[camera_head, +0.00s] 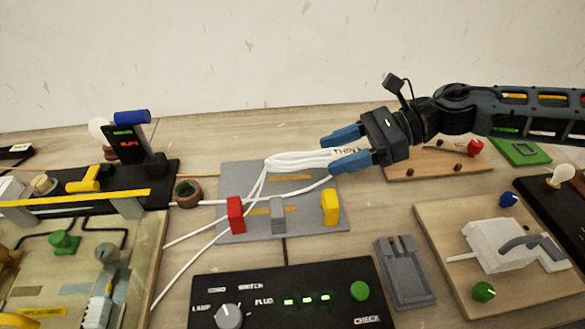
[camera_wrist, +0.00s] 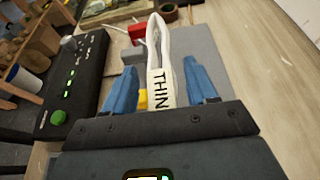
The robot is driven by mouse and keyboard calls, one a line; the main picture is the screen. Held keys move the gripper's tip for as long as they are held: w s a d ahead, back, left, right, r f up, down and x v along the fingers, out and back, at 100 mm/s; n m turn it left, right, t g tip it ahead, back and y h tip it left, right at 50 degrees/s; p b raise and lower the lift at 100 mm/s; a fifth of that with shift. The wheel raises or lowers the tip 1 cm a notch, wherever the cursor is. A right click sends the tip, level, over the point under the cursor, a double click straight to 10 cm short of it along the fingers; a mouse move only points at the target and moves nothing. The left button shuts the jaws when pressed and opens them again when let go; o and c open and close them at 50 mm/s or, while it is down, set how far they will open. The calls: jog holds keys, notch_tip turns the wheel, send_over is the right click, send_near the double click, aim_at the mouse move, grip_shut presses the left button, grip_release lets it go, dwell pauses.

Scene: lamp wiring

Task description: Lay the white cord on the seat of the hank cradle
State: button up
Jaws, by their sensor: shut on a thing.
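The white cord (camera_head: 295,161) is a folded hank with a paper band reading "THIN". My gripper (camera_head: 337,152) is shut on its banded end, and the hank reaches out to the left above a grey plate. In the wrist view the cord (camera_wrist: 154,40) runs forward between the blue fingers of my gripper (camera_wrist: 161,78). Loose white strands trail down and left from it. The grey plate (camera_head: 235,178) bears a red block (camera_head: 235,215), a grey block (camera_head: 278,212) and a yellow block (camera_head: 330,207). I cannot tell for sure which fixture is the hank cradle.
A black control box (camera_head: 270,300) with a knob and green lights stands in front of the plate. A grey slotted block (camera_head: 406,275) lies to its right. A wooden board (camera_head: 445,230) carries a white device (camera_head: 500,245). A brown ring (camera_head: 187,193) sits left of the plate.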

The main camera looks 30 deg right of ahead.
jog(key=p, duration=0.1)
send_over(299, 180)
notch_tip(299, 180, down, 5)
jog(key=shift+r, duration=0.1)
jog(key=shift+f+p, duration=0.5)
jog(key=shift+f, duration=1.55)
jog(key=o, duration=1.3)
jog(key=shift+c, duration=0.2)
jog(key=shift+r, duration=0.1)
jog(key=b+v, duration=0.3)
jog(key=v, duration=0.9)
